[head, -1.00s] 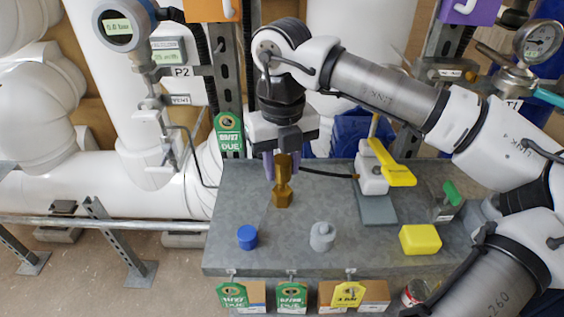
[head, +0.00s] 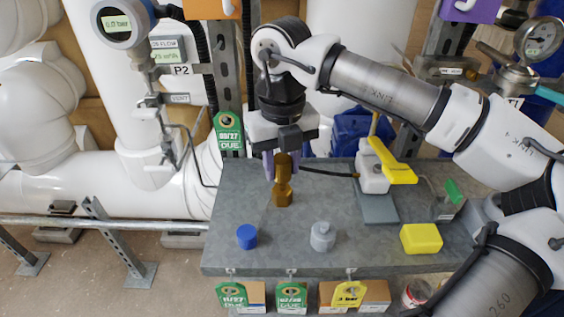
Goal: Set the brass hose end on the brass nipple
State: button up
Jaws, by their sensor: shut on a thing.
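My gripper (head: 282,168) points down over the grey bench, shut on the brass hose end (head: 284,165). A black hose (head: 325,173) runs from behind it to the right. The brass nipple (head: 283,196) stands on the bench directly below the hose end in the picture. The two brass parts look in line, and their outlines meet. From this one view I cannot tell whether they touch or whether one sits in front of the other. The gripper fingers partly cover the hose end.
The grey bench (head: 290,256) carries a blue cap (head: 247,237), a grey knobbed piece (head: 322,237), a yellow block (head: 421,239) and a valve with a yellow lever (head: 395,168). Posts and white pipes stand behind. Bare bench lies in front of the nipple.

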jog(key=shift+f+b, duration=0.65)
jog(key=shift+b, duration=0.25)
dwell(0.9)
jog(key=shift+f+b, duration=0.25)
jog(key=shift+b, duration=0.05)
jog(key=shift+f, duration=0.15)
dwell(0.4)
jog(key=shift+f+b, duration=0.3)
jog(key=shift+b, duration=0.15)
jog(key=o, duration=0.9)
